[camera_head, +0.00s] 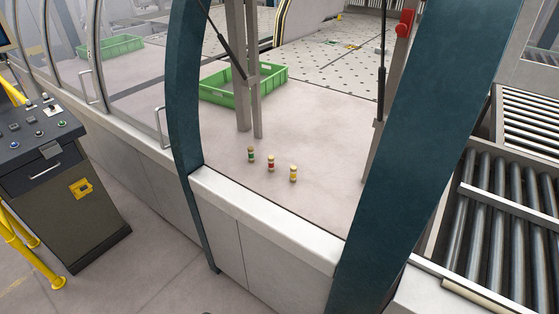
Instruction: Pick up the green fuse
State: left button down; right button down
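The green fuse (251,155) stands upright on the pale table surface (310,150) of the machine, a small cylinder with tan ends and a green band. It is the leftmost of three fuses in a slanting row. A fuse with a red band (270,164) stands to its right, and one with a yellow band (293,174) stands farther right and nearer. The fuses stand apart from each other. Neither of my grippers is in view.
Teal frame posts (187,90) and (420,150) flank the opening, and thin grey uprights (241,90) stand behind the fuses. A green crate (230,101) sits behind. A control console (60,170) is at left, a roller conveyor (490,215) at right. A low white ledge (260,215) runs in front.

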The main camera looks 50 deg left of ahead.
aim_at(250, 149)
jog(key=u, duration=1.65)
